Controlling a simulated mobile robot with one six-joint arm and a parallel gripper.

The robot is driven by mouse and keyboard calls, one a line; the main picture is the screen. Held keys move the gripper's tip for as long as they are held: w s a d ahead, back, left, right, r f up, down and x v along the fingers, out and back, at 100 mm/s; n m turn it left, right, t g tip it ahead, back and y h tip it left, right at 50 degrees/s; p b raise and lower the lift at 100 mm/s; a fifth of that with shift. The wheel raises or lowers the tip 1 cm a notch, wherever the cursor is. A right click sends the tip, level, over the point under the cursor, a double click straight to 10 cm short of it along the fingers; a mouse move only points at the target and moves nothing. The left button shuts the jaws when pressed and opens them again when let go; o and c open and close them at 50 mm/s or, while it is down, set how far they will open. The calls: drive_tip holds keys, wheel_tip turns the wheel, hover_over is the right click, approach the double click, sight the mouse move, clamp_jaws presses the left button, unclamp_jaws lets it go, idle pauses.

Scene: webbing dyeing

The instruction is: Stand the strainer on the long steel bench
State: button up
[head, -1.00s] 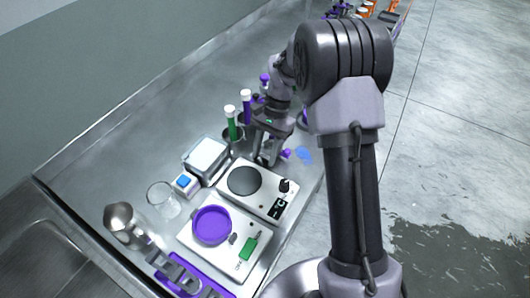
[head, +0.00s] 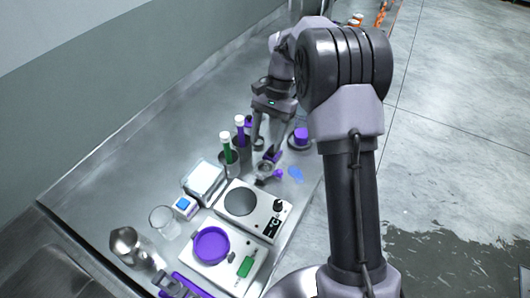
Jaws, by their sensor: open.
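A small grey round piece with purple parts, which looks like the strainer (head: 264,171), stands on the long steel bench (head: 130,165) just beyond the hot plate. It is small and partly behind my gripper, so I cannot tell its exact pose. My gripper (head: 265,149) is open, its fingers pointing down just above and behind the strainer. One fingertip overlaps the strainer's purple part in the picture; I cannot tell whether they touch.
A hot plate (head: 240,201) and a scale with a purple dish (head: 212,245) stand nearer. A tube holder (head: 229,163), white box (head: 204,181), glass beaker (head: 165,222) and steel jug (head: 128,246) stand left. A purple cup (head: 301,136) is at right. The bench's left part is clear.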

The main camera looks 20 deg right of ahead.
drive_tip(key=s+a+r+n+t+h, duration=0.1)
drive_tip(key=s+a+r+n+t, duration=0.2)
drive_tip(key=s+r, duration=0.9)
drive_tip(key=s+a+r+n+t+b, duration=0.1)
drive_tip(key=s+t, duration=0.4)
drive_tip(key=s, duration=0.8)
drive_tip(key=shift+s+a+r+n+t+b, duration=0.15)
drive_tip(key=shift+a+n+t+b, duration=0.2)
drive_tip(key=shift+a, duration=0.5)
